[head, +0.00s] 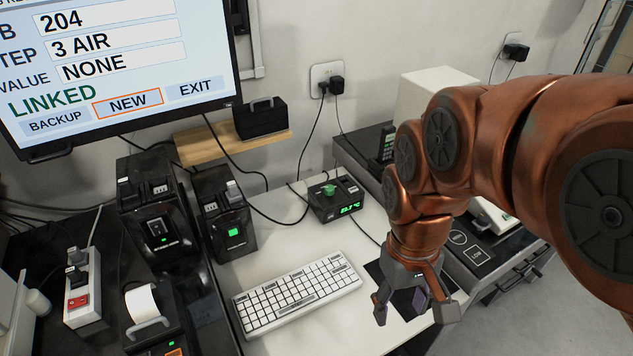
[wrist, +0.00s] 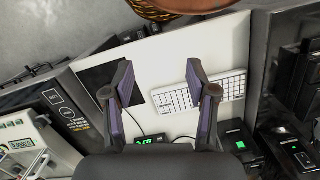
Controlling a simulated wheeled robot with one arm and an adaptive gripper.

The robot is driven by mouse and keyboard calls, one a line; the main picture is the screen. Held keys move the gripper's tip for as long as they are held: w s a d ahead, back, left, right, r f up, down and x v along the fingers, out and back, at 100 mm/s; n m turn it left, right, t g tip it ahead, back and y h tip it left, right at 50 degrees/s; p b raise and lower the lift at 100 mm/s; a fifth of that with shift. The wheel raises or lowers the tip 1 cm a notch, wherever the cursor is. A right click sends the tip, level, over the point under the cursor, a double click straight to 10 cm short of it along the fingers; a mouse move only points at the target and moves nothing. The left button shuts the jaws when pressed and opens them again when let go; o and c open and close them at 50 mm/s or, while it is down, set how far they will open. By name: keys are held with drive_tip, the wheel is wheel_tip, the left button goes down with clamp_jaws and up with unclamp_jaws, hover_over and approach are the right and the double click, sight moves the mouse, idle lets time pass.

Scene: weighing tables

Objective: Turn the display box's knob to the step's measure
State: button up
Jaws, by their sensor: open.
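The display box (head: 336,200) is a small black box with a lit green readout and a green knob (head: 329,190) on its top. It stands at the back of the white table, behind the keyboard. In the wrist view the display box (wrist: 150,138) shows low in the frame, partly hidden behind my gripper. My gripper (head: 408,308) is open and empty, in front and to the right of the box, above the table near a dark mat. In the wrist view my gripper (wrist: 160,75) has its fingers apart with nothing between them. The monitor (head: 110,60) reads 204, 3 AIR, value NONE, LINKED.
A white keyboard (head: 297,292) lies on the table. Two black devices (head: 157,215) (head: 225,210) stand left of the box. A black counter (head: 470,240) with a balance (wrist: 22,140) is on the right. Cables run behind the display box. A printer with a paper roll (head: 146,305) is front left.

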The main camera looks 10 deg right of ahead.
drive_tip(key=w+d+r+n+b, duration=0.1)
drive_tip(key=w+r+n, duration=0.1)
drive_tip(key=w, duration=1.2)
drive_tip(key=n+t+b, duration=0.2)
drive_tip(key=n+b, duration=0.1)
drive_tip(key=n, duration=0.7)
hover_over(329, 187)
wheel_tip(329, 187, down, 12)
drive_tip(key=shift+s+r, duration=0.1)
drive_tip(key=shift+f+p, duration=0.5)
drive_tip(key=shift+f, duration=3.4)
drive_tip(key=shift+c, duration=0.2)
clamp_jaws()
